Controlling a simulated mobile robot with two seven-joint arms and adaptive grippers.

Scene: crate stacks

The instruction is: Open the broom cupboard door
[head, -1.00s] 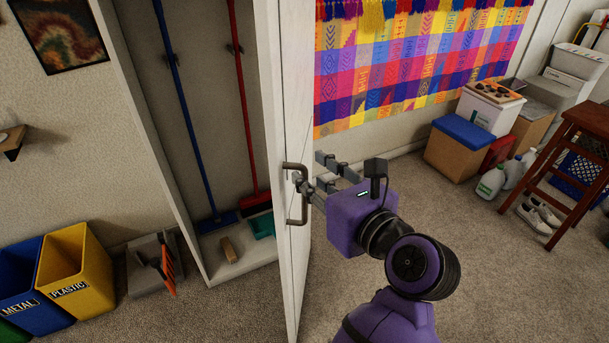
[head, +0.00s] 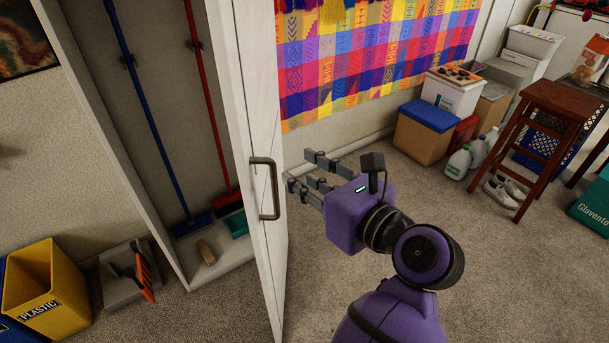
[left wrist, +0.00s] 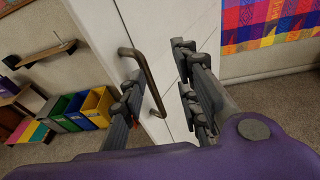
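The white broom cupboard door (head: 262,110) stands wide open in the head view, with the cupboard's inside showing left of it. Its dark bar handle (head: 265,188) is on the outer face, near the free edge; it also shows in the left wrist view (left wrist: 146,78). My left gripper (head: 306,178) is open, its fingers apart, just right of the handle and clear of it in the head view. In the left wrist view, the handle appears in the gap between the spread fingers (left wrist: 160,98). My right gripper is not in view.
A blue broom (head: 150,120) and a red broom (head: 210,110) stand in the cupboard. A yellow bin (head: 40,280) and a dustpan (head: 125,275) are on the floor at left. Boxes (head: 425,135) and a wooden stool (head: 550,120) stand at right.

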